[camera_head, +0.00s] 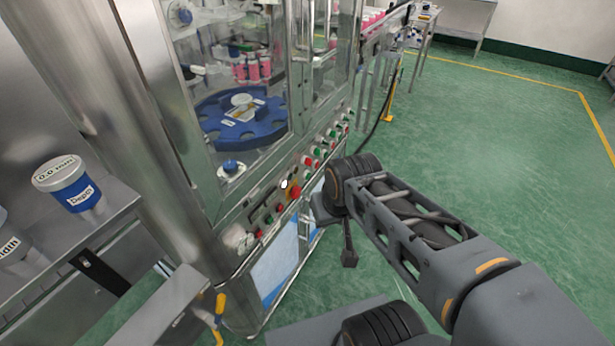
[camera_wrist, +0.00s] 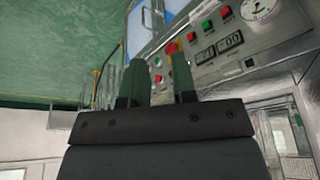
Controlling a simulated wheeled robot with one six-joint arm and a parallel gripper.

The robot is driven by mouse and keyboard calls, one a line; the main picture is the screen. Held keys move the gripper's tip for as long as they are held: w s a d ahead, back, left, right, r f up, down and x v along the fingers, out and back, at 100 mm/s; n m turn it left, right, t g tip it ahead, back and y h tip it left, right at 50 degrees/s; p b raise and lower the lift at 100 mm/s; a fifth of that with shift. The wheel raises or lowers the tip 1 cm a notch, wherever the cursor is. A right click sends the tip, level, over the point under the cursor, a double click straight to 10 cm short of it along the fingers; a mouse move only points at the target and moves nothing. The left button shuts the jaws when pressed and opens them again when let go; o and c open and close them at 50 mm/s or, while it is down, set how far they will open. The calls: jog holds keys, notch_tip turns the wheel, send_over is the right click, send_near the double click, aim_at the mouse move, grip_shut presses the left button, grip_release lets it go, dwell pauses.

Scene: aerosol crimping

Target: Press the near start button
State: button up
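The machine's control panel (camera_head: 305,172) carries a row of red and green buttons along its front edge. A green button (camera_head: 268,221) sits between red ones near its near end, beside a larger red mushroom button (camera_head: 294,191). Button labels are too small to read, so I cannot tell which is the start button. In the head view my arm hides the fingers.
Behind the machine's clear door is a blue star wheel (camera_head: 215,122). A steel bench with a labelled tub (camera_head: 68,184) stands at the left. Pink cans stand on a conveyor at the back. The green floor (camera_head: 500,130) at the right is clear.

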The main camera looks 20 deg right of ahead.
grip_shut()
dwell(1.2)
